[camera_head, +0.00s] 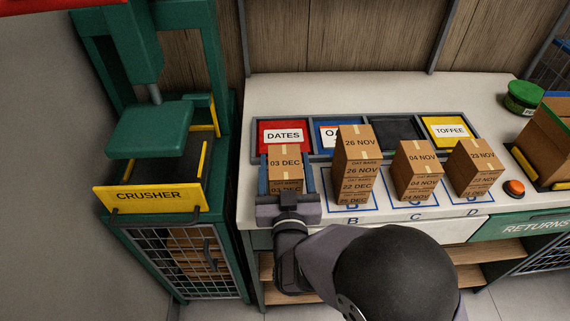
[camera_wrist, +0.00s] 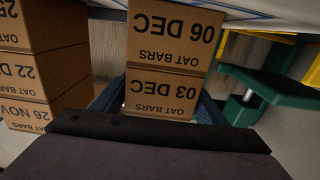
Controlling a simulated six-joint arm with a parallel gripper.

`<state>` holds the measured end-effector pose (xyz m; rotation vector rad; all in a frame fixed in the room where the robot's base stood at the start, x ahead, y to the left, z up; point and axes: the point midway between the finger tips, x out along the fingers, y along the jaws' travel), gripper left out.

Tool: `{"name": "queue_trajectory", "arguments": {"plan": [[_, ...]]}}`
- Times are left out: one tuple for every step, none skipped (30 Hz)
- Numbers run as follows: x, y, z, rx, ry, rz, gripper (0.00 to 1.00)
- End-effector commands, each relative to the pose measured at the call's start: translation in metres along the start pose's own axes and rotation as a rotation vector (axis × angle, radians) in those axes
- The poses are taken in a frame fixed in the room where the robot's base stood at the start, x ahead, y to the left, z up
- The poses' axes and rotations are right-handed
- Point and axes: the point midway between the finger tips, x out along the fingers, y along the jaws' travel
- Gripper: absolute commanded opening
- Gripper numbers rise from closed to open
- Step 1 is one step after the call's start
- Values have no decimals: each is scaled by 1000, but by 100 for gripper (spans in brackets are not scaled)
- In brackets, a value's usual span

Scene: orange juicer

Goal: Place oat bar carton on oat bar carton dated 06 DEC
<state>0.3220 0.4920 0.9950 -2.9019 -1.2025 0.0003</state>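The oat bar carton dated 03 DEC (camera_head: 285,160) is a brown box at the left of the counter, among my gripper's fingers. The wrist view is upside down. In it, the 03 DEC carton (camera_wrist: 160,95) sits directly above the oat bar carton dated 06 DEC (camera_wrist: 170,38) in the world, faces touching and edges roughly lined up. My gripper (camera_head: 287,185) has one blue finger on each side of the 03 DEC carton. Whether they press on it or stand slightly clear is unclear.
Close to the right stands a tall stack topped by 26 NOV (camera_head: 357,143), on mat B. Shorter stacks topped by 04 NOV (camera_head: 420,157) and 23 NOV (camera_head: 478,155) follow. Behind are the DATES bin (camera_head: 284,135) and TOFFEE bin (camera_head: 450,131). A green crusher (camera_head: 150,130) stands left.

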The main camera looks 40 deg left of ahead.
Motion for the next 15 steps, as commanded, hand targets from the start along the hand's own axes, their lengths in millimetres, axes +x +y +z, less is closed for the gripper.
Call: {"name": "queue_trajectory", "arguments": {"plan": [[0,0,-1,0,0,0,77],[0,0,-1,0,0,0,77],[0,0,-1,0,0,0,77],[0,0,-1,0,0,0,77],[0,0,-1,0,0,0,77],[0,0,-1,0,0,0,77],[0,0,-1,0,0,0,77],[0,0,-1,0,0,0,77],[0,0,-1,0,0,0,77],[0,0,-1,0,0,0,77],[0,0,-2,0,0,0,77],[0,0,-3,0,0,0,77],[0,0,-4,0,0,0,77],[0,0,-5,0,0,0,77],[0,0,-6,0,0,0,77]]}}
